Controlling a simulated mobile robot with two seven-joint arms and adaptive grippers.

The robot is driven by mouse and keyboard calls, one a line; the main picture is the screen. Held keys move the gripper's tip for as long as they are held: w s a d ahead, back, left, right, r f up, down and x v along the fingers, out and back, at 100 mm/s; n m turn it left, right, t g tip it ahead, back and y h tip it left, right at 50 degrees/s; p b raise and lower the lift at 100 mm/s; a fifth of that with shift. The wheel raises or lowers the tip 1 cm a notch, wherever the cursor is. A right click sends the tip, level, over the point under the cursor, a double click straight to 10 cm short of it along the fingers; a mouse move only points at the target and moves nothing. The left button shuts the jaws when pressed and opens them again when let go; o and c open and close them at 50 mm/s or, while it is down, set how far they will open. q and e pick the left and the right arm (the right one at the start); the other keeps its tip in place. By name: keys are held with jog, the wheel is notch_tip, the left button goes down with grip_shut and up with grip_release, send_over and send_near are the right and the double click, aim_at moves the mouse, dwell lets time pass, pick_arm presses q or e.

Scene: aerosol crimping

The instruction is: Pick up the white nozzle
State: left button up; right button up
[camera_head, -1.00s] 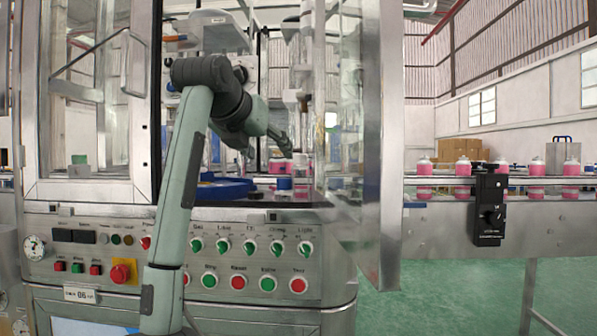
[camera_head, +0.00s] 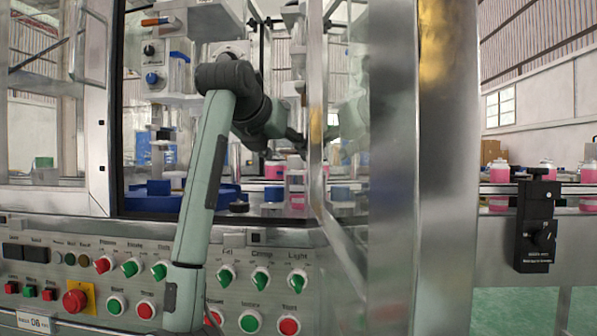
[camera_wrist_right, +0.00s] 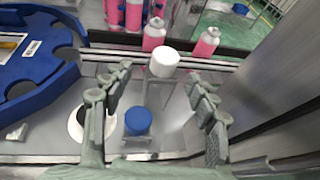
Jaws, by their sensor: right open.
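A white round cap-like piece, taken as the white nozzle (camera_wrist_right: 164,63), stands beyond my right gripper in the right wrist view, seemingly on a clear support. My right gripper (camera_wrist_right: 160,92) is open, with its fingers spread on either side and nothing held. A blue cap (camera_wrist_right: 138,121) on a clear block lies nearer, between the fingers in the picture. In the head view, my right gripper (camera_head: 298,138) reaches into the machine beside the glass door, and its fingers are hard to make out. I cannot pick out the white nozzle there. My left gripper is not in view.
A blue round fixture (camera_wrist_right: 40,98) lies left in the right wrist view. A dark ring on a white disc (camera_wrist_right: 78,122) sits beside the blue cap. Pink cans (camera_wrist_right: 205,42) stand behind a rail. The metal-framed door (camera_head: 390,180) stands close to my right arm.

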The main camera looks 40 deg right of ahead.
aim_at(296, 159)
jog(key=x, duration=0.5)
jog(key=shift+s+d+r, duration=0.1)
jog(key=shift+s+d, duration=0.05)
jog(key=shift+d, duration=0.45)
jog(key=shift+w+d, duration=0.3)
jog(key=shift+d, duration=0.05)
grip_shut()
